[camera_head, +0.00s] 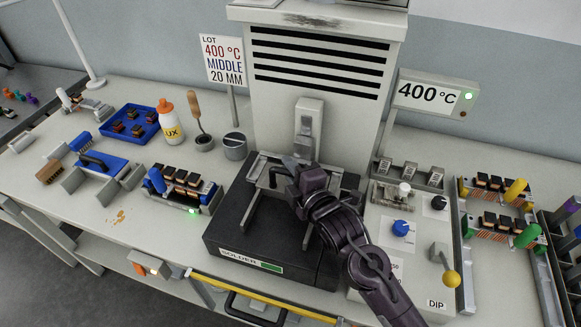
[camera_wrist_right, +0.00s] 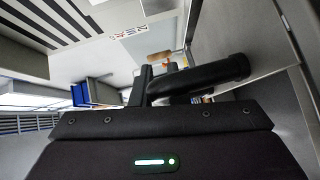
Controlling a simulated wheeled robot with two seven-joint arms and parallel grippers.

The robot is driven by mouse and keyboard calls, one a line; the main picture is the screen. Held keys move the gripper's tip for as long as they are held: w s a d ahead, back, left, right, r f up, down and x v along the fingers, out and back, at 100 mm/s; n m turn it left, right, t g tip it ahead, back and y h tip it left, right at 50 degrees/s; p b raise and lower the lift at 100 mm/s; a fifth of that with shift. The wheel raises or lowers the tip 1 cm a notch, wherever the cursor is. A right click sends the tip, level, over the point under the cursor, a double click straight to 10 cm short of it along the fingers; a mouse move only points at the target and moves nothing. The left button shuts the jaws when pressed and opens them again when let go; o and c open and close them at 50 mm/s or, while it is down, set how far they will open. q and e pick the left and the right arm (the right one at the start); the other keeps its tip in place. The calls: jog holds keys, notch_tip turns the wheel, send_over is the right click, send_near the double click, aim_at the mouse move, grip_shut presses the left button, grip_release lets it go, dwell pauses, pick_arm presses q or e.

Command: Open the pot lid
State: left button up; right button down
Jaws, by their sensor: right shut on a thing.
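The solder pot (camera_head: 262,235) is a black box labelled SOLDER in front of the tall grey machine. Metal rails and a black handle (camera_head: 276,172) show at its top; my right gripper covers part of this area. My right gripper (camera_head: 289,170) is over the back of the pot, shut on the lid handle. The right wrist view shows a thick black bar (camera_wrist_right: 205,80) close by the gripper. How far the lid is raised cannot be told. My left gripper is not in view.
The grey machine (camera_head: 318,115) stands right behind the pot. A control panel with a blue knob (camera_head: 401,228) and a yellow-ended lever (camera_head: 450,279) lies to the right. A grey cup (camera_head: 235,147) and a circuit-board fixture (camera_head: 180,190) are to the left.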

jog(key=s+a, duration=0.1)
jog(key=s, duration=0.2)
jog(key=s+a+p, duration=0.1)
jog(key=s, duration=0.1)
jog(key=s+p, duration=0.1)
jog(key=s, duration=0.2)
jog(key=shift+s+a, duration=0.35)
jog(key=shift+a, duration=0.05)
jog(key=c, duration=1.4)
grip_release()
jog(key=shift+d, duration=0.1)
jog(key=shift+s+d, duration=0.1)
jog(key=shift+s, duration=0.2)
jog(key=f+b+v, duration=0.1)
jog(key=v, duration=0.6)
jog(key=shift+r, duration=0.5)
